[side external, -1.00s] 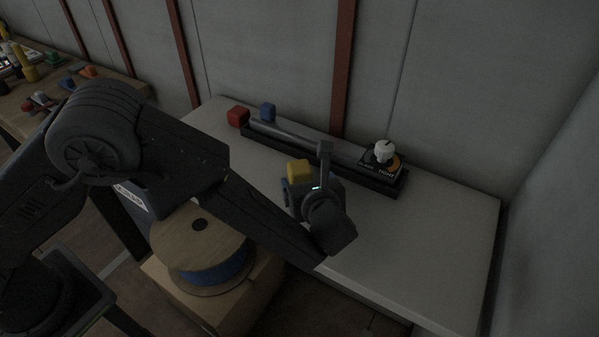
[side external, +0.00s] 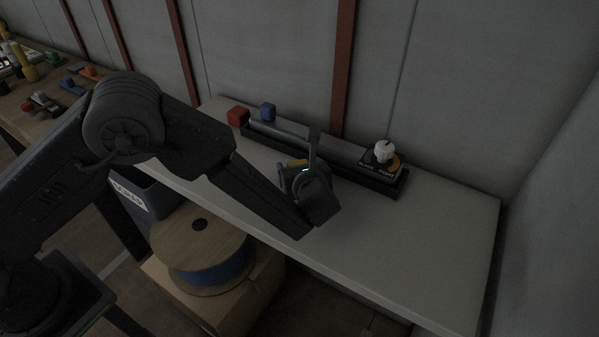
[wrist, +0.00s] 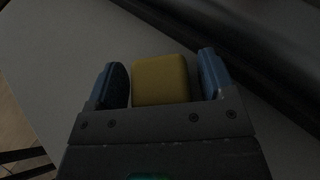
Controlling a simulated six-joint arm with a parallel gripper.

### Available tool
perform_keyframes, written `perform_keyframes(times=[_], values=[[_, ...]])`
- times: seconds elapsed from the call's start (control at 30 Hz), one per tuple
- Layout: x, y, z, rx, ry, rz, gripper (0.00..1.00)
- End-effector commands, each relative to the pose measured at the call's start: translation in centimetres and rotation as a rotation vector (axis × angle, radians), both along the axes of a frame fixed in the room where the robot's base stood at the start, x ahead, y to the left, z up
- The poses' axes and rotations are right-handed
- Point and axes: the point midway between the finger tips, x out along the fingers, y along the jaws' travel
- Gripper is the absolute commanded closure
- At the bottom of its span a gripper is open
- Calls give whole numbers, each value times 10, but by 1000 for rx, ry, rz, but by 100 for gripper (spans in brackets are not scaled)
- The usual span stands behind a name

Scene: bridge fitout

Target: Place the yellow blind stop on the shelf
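The yellow blind stop (side external: 297,163) is a small block over the white-topped surface, in front of the long dark rail. In the side view my gripper (side external: 296,171) hides most of it. In the wrist view the yellow stop (wrist: 161,80) lies between my two blue finger pads. A narrow gap shows at the left pad and a wider one at the right, so my gripper (wrist: 163,82) looks open around it. I cannot see the stop's underside. Which surface the task calls the shelf is not marked; the white top (side external: 430,240) is the one beneath.
A red block (side external: 238,117) and a blue block (side external: 268,112) stand by the rail's left end. A white knob (side external: 384,151) on a labelled base is at its right end. A cable spool (side external: 200,245) stands below the front edge. The white top's right side is clear.

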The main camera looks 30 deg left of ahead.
Motion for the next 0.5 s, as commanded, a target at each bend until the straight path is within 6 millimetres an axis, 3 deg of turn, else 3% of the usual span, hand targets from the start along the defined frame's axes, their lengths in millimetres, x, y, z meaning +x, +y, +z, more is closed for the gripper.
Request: perform_keyframes(times=[0.07,0.5], values=[[0,0,0,0,0,0,31],[0,0,1,1,-1,0,74]])
